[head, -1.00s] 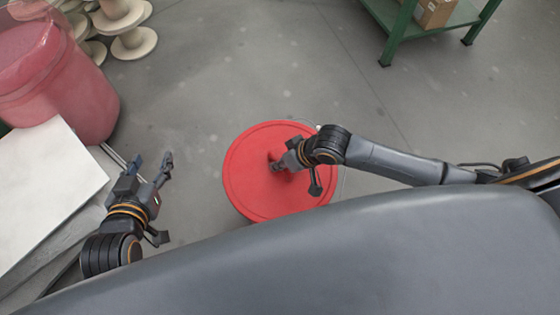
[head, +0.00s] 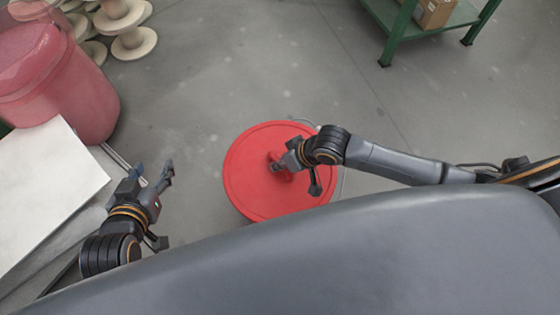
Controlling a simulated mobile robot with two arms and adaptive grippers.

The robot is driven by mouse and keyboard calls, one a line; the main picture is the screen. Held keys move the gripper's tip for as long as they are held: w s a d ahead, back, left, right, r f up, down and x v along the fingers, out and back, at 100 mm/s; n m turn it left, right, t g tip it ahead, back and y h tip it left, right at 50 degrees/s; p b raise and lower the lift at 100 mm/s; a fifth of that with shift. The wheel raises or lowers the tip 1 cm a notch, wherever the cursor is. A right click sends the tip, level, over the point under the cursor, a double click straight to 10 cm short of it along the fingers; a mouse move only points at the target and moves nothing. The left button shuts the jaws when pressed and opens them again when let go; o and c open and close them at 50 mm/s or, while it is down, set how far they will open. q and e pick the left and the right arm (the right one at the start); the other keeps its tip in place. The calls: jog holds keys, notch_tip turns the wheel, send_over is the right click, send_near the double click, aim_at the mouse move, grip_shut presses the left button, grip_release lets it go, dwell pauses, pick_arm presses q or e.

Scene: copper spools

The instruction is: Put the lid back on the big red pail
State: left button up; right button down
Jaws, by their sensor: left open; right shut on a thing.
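The round red lid (head: 250,180) lies over the big red pail in the middle of the head view. The pail is almost wholly hidden under it; a thin wire bail (head: 343,180) shows at the right side. I cannot tell whether the lid is fully seated. My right gripper (head: 278,167) reaches in from the right and is shut on the lid's raised grip at its centre. My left gripper (head: 153,174) is open and empty, left of the lid and apart from it.
A pinkish-red bin (head: 75,95) stands at the upper left, beside pale slabs (head: 45,190). Several pale spools (head: 133,42) sit behind it. A green shelf (head: 450,20) with a cardboard box (head: 436,12) is at the upper right. Grey floor between is clear.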

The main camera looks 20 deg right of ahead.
pick_arm(q)
jog(key=shift+s, duration=0.1)
jog(key=shift+s+a+f+g, duration=0.1)
jog(key=shift+s+f+g, duration=0.1)
jog(key=shift+f+g, duration=0.1)
jog(key=shift+s+a+f+g, duration=0.2)
jog(key=shift+s+f+g, duration=0.25)
jog(key=shift+s, duration=0.1)
jog(key=shift+s+f+p, duration=0.2)
jog(key=shift+p, duration=0.1)
jog(key=shift+s+a, duration=0.1)
jog(key=shift+s+f+g+y, duration=0.2)
jog(key=shift+g+y, duration=0.1)
jog(key=shift+g, duration=0.05)
jog(key=shift+s+a+f+g+p, duration=0.35)
jog(key=shift+s+f+g, duration=0.2)
jog(key=shift+s, duration=0.2)
dwell(1.0)
